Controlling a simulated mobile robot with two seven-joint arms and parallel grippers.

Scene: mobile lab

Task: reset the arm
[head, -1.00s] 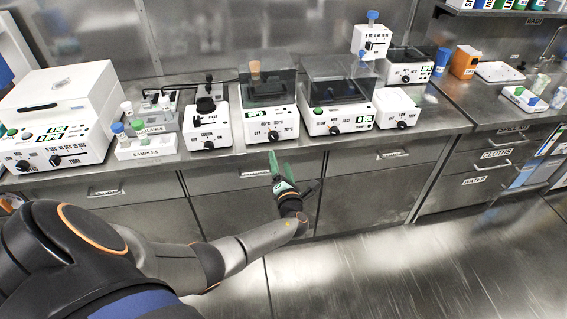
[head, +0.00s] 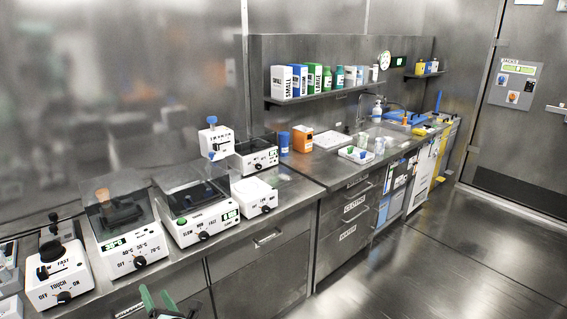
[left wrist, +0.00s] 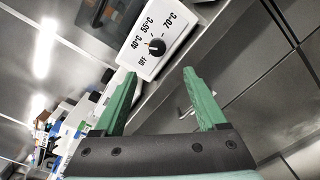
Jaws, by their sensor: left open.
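My left gripper (head: 157,294) shows at the bottom edge of the head view, in front of the bench. Most of its arm is out of the picture. In the left wrist view its two green fingers (left wrist: 158,76) stand apart with nothing between them. Beyond the fingertips is the white heater box (left wrist: 158,45) with a black dial and temperature marks. The same heater box (head: 137,257) stands on the bench in the head view, behind the gripper. My right gripper is in neither view.
The steel bench (head: 285,205) carries a touch mixer (head: 60,278), a speed-dial device (head: 200,222) and a small white box (head: 253,196). Farther right are an orange container (head: 302,139), a white tube rack (head: 355,154) and a sink. Open floor (head: 430,260) lies at the right.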

